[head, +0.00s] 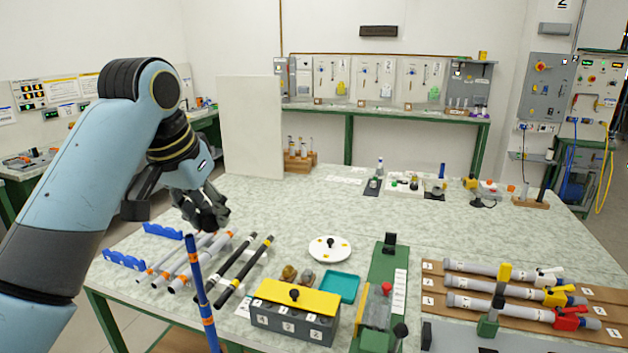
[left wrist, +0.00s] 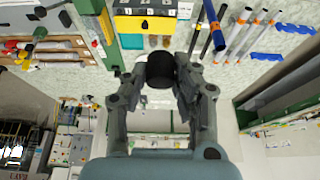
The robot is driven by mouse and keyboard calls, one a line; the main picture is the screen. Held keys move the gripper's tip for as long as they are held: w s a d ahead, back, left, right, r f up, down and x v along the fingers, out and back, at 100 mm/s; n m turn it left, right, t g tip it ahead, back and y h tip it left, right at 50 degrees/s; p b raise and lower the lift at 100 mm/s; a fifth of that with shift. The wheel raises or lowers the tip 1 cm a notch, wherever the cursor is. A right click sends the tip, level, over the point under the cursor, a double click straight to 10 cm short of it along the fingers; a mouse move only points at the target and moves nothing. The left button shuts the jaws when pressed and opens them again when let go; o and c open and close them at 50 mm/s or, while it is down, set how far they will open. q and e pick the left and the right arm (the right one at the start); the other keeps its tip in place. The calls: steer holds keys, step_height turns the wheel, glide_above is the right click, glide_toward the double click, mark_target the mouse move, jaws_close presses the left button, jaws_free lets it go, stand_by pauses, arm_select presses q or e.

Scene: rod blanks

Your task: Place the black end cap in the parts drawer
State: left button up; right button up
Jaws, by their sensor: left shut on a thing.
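My left gripper (head: 206,214) hangs above the table over the rods at the left. In the left wrist view my left gripper (left wrist: 172,80) is shut on the black end cap (left wrist: 160,71), a short dark cylinder between its fingertips. In the head view the cap cannot be told apart from the dark fingers. No part is plainly marked as the parts drawer. A grey box (head: 285,322) with numbered white labels and a yellow top stands at the front, and a shallow teal tray (head: 341,288) lies beside it. My right gripper is not in view.
Grey and black rods (head: 245,270) lie below the gripper near blue holders (head: 125,260). A blue rod (head: 200,290) stands upright in front. A white disc (head: 330,241), a green fixture (head: 388,265) and boards with pipes (head: 520,290) lie rightward.

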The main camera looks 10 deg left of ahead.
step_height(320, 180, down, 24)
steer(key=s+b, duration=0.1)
steer(key=b, duration=2.1)
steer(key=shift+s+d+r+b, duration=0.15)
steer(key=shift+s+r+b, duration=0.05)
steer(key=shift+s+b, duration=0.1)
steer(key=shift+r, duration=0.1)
